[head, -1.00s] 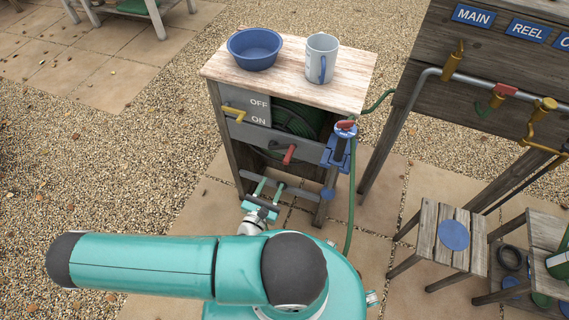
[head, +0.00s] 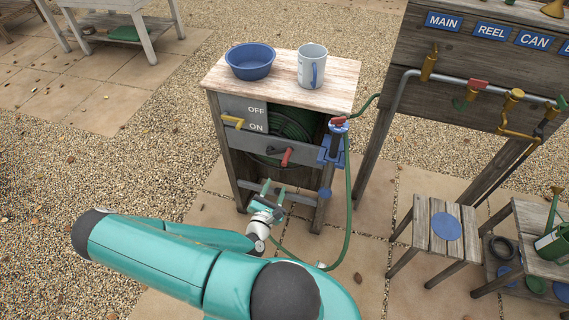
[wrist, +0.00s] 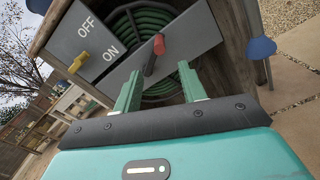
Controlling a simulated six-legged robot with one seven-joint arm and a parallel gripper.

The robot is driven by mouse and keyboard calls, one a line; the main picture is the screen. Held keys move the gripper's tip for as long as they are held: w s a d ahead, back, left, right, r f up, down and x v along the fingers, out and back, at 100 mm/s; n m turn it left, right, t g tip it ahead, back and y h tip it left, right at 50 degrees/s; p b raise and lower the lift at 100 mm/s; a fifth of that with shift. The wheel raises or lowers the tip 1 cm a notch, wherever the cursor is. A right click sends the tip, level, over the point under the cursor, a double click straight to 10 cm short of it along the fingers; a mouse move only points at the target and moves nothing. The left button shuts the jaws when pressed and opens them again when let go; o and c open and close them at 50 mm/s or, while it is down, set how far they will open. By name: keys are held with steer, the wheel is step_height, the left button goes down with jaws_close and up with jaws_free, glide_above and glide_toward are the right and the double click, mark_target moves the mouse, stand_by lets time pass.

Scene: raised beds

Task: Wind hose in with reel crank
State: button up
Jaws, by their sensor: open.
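The reel crank has a red handle (head: 287,157) on a dark arm, on the front of the wooden cabinet (head: 228,163). The green hose reel (head: 292,122) shows coiled behind the front boards, partly hidden. The loose green hose (head: 347,200) hangs from the blue holder at the cabinet's right and runs down to the paving near my base. My gripper (head: 273,187) is open and empty, in front of and below the crank. In the wrist view, the crank's red handle (wrist: 158,44) appears between and beyond the two fingertips (wrist: 158,78), apart from them.
A blue bowl (head: 250,62) and a mug (head: 311,66) stand on the cabinet top. A blue holder (head: 331,152) juts out at its right. Wooden stools (head: 430,240) and a tap board stand right; gravel is open left.

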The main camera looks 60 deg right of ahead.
mark_target(290, 150)
steer(key=d, duration=0.4)
steer(key=w+d, duration=0.1)
steer(key=d, duration=0.4)
steer(key=w+d, duration=0.1)
steer(key=d, duration=0.3)
steer(key=shift+w+d, duration=0.15)
steer(key=shift+d, duration=0.15)
steer(key=shift+c, duration=0.4)
jaws_close()
